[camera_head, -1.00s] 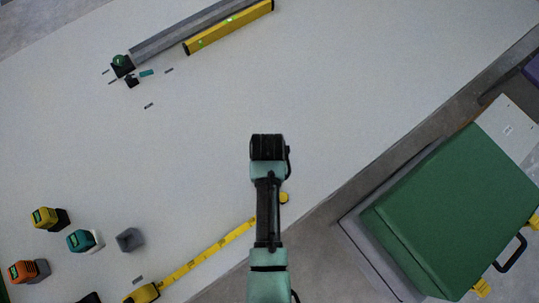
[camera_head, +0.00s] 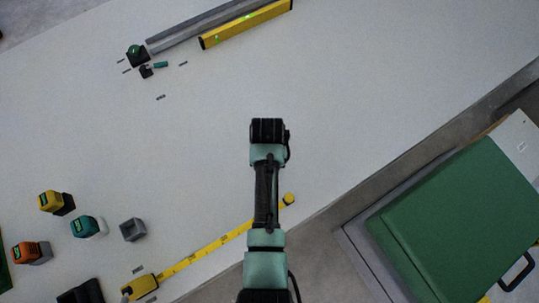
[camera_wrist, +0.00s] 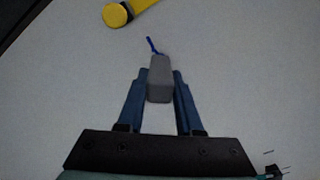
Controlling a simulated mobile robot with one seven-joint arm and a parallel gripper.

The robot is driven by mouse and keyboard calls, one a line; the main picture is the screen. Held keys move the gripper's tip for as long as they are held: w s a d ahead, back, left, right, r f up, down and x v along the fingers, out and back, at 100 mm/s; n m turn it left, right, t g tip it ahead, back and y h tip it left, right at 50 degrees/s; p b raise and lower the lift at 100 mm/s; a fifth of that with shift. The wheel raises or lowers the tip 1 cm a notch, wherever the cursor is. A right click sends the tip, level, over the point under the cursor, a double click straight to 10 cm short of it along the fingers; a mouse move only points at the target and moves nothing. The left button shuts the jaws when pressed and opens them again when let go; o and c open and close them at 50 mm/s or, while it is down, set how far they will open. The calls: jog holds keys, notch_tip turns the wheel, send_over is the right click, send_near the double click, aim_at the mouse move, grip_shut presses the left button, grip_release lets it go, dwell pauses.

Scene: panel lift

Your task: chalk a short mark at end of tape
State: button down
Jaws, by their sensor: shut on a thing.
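My gripper (camera_wrist: 159,82) is shut on a grey block-shaped chalk piece (camera_wrist: 159,80), one finger on each side. A short, slightly bent blue streak (camera_wrist: 152,44) shows at the block's far end; I cannot tell whether it is a tip or a mark on the panel. The yellow tape's round end (camera_wrist: 118,15) lies beyond it, up and left, apart from the block. In the head view the tape (camera_head: 208,247) runs out from its yellow case (camera_head: 139,287) to its round end (camera_head: 288,199) beside my arm. There my arm hides the gripper and chalk.
The pale panel (camera_head: 330,120) is mostly clear. Several tools, including a yellow one (camera_head: 52,202) and a teal one (camera_head: 86,226), stand lower left near a grey open box (camera_head: 132,229). A yellow level (camera_head: 245,23) lies at the top. A green case (camera_head: 455,225) is at right.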

jog(key=shift+w+a+f+b, duration=0.1)
jog(key=shift+w+a+b, duration=0.2)
jog(key=shift+w+a, duration=0.35)
jog(key=shift+w+d, duration=0.1)
jog(key=shift+w, duration=0.1)
jog(key=shift+w+a+f, duration=0.1)
jog(key=shift+w+a, duration=0.15)
jog(key=shift+w, duration=0.05)
jog(key=shift+w+a+b, duration=0.25)
jog(key=shift+b, duration=0.1)
jog(key=shift+w+a+b, duration=0.3)
jog(key=shift+w+a, duration=0.25)
jog(key=shift+w, duration=0.15)
jog(key=shift+r, duration=0.2)
notch_tip(320, 180, up, 7)
jog(key=p, duration=0.8)
